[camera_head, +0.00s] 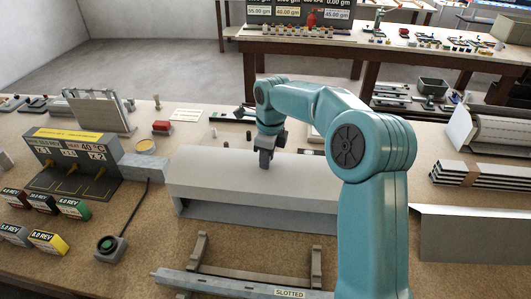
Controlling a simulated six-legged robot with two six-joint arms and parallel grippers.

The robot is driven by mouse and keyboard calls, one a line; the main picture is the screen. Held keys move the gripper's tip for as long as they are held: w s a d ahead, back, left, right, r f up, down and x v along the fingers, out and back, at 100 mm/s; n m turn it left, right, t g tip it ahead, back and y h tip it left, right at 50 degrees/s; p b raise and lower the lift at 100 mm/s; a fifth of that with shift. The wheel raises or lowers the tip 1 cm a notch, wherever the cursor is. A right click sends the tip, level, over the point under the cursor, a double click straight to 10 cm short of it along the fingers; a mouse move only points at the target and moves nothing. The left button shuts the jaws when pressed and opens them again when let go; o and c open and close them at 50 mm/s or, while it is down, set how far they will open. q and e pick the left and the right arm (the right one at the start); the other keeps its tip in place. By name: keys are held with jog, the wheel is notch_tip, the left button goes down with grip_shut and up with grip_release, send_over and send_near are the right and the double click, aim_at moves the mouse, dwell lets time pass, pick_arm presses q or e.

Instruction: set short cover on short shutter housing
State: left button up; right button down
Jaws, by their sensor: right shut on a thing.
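A light grey sheet-metal cover (215,170) with a sloping face lies lengthwise in the middle of the table, and I take it for the short cover. Below its front edge a grey, trough-like housing (225,212) shows, with a dark gap between them. I cannot tell whether the cover touches the housing along its length. My right gripper (265,160) comes down from above and is shut on the cover's upper part, near its middle. My right arm hides what lies at the cover's right end. My left gripper is not in view.
A rail marked SLOTTED (225,285) lies in front on two grey supports. A second grey cover-like profile (475,235) is at the right, with stacked slats (475,177) behind it. A button box (110,247) and a heater unit (72,160) stand at the left.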

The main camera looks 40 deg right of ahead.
aim_at(265, 175)
jog(key=shift+w+d+f+b, duration=0.15)
jog(key=shift+f+b, duration=0.05)
jog(key=shift+f, duration=0.25)
jog(key=shift+w+d+f+b, duration=0.1)
jog(key=shift+f+b, duration=0.05)
jog(key=shift+f, duration=0.25)
jog(key=shift+d+f, duration=0.1)
jog(key=shift+f, duration=0.25)
jog(key=shift+s+a+f+b, duration=0.25)
jog(key=shift+s+f+b, duration=0.2)
jog(key=shift+b, duration=0.4)
jog(key=shift+w+f+b, duration=0.1)
jog(key=shift+f+b, duration=0.2)
jog(key=shift+f, duration=0.1)
jog(key=shift+w+d+f+b, duration=0.1)
jog(key=shift+w+f+b, duration=0.1)
jog(key=shift+f, duration=0.2)
jog(key=shift+w+d+f+b, duration=0.1)
jog(key=shift+w+f+b, duration=0.1)
jog(key=shift+f, duration=0.2)
jog(key=shift+s+a+r, duration=0.1)
jog(key=shift+s+a, duration=0.05)
jog(key=shift+s, duration=0.2)
jog(key=shift+w, duration=0.25)
jog(key=shift+s, duration=0.1)
jog(key=shift+s+f, duration=0.1)
jog(key=shift+f, duration=0.1)
